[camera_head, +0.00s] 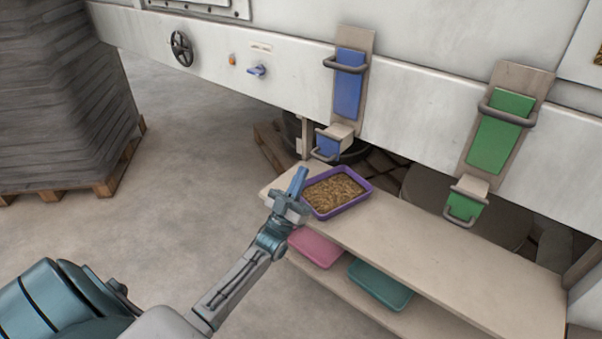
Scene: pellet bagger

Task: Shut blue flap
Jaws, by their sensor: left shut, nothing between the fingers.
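The blue flap (347,84) is a tall blue plate with a grey bar handle (346,66) across its upper part, set on a beige backing on the white machine front. Below it is a beige chute with a small blue face (327,145) and a grey loop handle. My left gripper (299,182) is shut and empty, in front of the shelf's left end, left of the purple tray and below the blue chute. It appears apart from the flap and its handle. My right gripper is not in view.
A purple tray (367,182) of brown pellets sits on the beige shelf (440,248). Pink (316,247) and teal (380,284) trays lie on the lower shelf. A green flap (499,132) is at right. Stacked bags (62,100) stand far left. The floor between is clear.

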